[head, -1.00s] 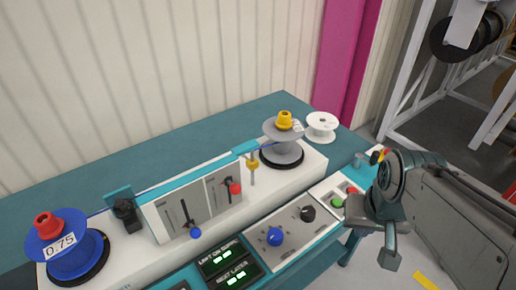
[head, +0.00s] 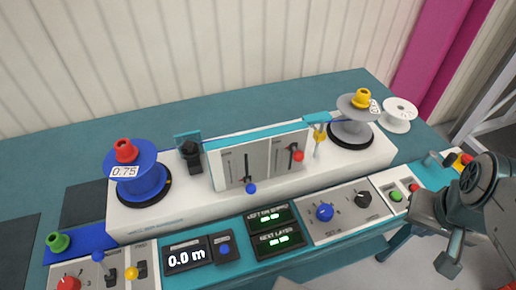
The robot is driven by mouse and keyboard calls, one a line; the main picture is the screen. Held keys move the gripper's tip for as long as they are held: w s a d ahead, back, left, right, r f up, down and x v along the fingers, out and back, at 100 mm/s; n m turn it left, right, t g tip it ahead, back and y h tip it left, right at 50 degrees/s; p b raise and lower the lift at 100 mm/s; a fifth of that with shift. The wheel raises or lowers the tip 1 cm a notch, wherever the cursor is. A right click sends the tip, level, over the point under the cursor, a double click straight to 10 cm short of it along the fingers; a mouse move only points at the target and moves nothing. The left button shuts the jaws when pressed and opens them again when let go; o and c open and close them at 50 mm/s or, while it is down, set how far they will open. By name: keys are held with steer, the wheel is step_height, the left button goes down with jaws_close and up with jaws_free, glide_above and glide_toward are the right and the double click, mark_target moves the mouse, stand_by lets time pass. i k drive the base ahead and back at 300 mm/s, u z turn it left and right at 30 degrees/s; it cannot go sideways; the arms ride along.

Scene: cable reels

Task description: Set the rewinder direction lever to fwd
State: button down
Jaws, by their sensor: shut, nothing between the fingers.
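A rewinder unit (head: 190,208) in white stands on the teal bench. Its upright panel has a blue-knobbed lever (head: 251,188) low in the left slot and a red-knobbed lever (head: 298,156) in the right slot. The lettering is too small to read, so I cannot tell which is the direction lever or where fwd is. My gripper (head: 448,266) is shut and empty at the lower right, apart from all levers.
A blue reel (head: 135,185) sits at the left and a grey reel (head: 358,107) at the right of the unit. The front panels carry a 0.0 m display (head: 186,259), a blue knob (head: 325,212), a black knob (head: 363,200) and a green button (head: 397,196).

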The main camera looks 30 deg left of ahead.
mark_target(131, 273)
steer(key=u, duration=0.45)
steer(key=k, duration=1)
steer(key=u, duration=0.8)
steer(key=i, duration=0.8)
steer(key=u, duration=1.9)
steer(key=k, duration=0.4)
